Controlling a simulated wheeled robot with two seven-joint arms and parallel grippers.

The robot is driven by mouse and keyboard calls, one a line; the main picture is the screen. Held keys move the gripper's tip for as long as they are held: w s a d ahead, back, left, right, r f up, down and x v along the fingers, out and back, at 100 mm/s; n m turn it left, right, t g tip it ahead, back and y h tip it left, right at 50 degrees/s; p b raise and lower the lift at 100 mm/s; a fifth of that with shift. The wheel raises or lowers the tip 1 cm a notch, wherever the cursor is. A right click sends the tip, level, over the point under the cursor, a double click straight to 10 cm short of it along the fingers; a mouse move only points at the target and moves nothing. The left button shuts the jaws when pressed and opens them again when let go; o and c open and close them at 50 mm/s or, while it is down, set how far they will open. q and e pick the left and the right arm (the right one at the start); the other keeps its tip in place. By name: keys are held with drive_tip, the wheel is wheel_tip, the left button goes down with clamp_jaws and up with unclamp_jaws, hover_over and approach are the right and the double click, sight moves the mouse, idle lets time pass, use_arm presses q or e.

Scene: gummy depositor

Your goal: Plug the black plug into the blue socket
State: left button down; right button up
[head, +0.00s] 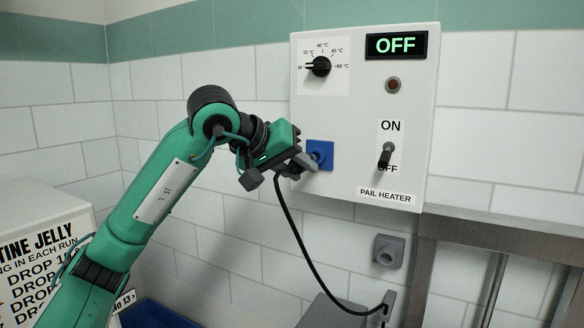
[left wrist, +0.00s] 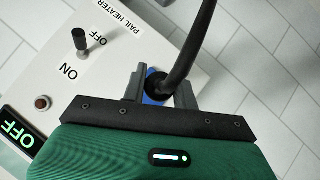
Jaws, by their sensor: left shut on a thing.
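The blue socket (head: 325,149) is a square plate at the lower left of the white pail heater panel (head: 345,110). My left gripper (head: 299,166) is right in front of it, covering part of it. In the left wrist view the gripper (left wrist: 158,90) is shut on the black plug (left wrist: 157,82), with blue of the socket (left wrist: 150,100) showing behind it. The plug is at the socket; I cannot tell how far in it sits. Its black cable (head: 298,232) hangs down from the gripper. The right gripper is not in view.
The panel has an OFF display (head: 396,45), a red lamp (head: 393,84), a dial (head: 318,66) and a switch (head: 386,154). A grey socket (head: 389,251) is on the tiled wall below. A metal frame (head: 500,235) stands at the right.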

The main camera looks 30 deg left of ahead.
use_arm(q)
drive_tip(key=shift+w, duration=0.2)
idle(0.5)
drive_tip(key=shift+w+p, duration=0.4)
drive_tip(key=shift+w, duration=0.8)
drive_tip(key=c, duration=1)
unclamp_jaws()
drive_tip(key=shift+s, duration=0.1)
